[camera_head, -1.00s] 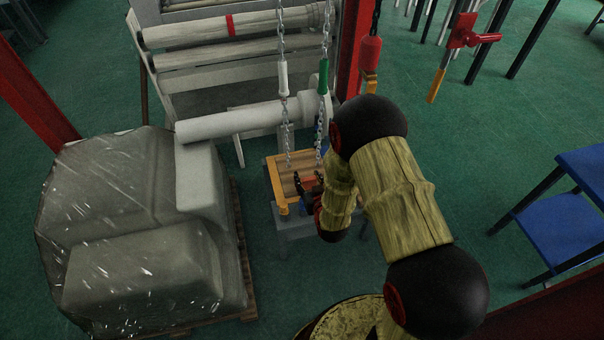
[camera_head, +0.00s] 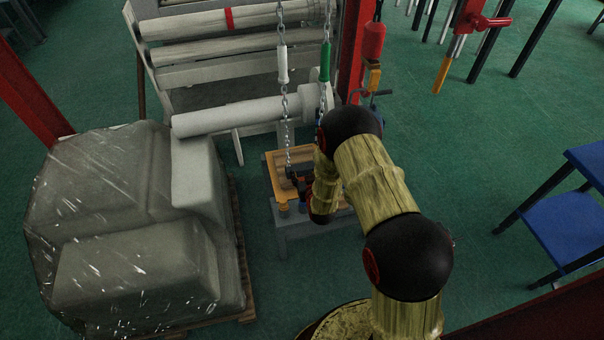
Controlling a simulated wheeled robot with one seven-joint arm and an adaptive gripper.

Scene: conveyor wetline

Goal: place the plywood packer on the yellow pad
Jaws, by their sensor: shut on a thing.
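My gripper (camera_head: 298,181) is low over the small grey stand, partly hidden behind my own arm. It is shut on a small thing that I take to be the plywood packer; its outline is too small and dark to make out. Just under and behind the gripper is a wooden, yellow-orange edged surface (camera_head: 284,158) on the stand. I cannot tell whether this is the yellow pad, nor whether the held thing touches it.
Chains with a white sleeve (camera_head: 282,65) and a green sleeve (camera_head: 325,56) hang close to the gripper. The grey stand (camera_head: 292,225) is below. A wrapped pallet load (camera_head: 130,230) is to the left, rollers (camera_head: 240,118) behind, a blue step table (camera_head: 570,225) to the right.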

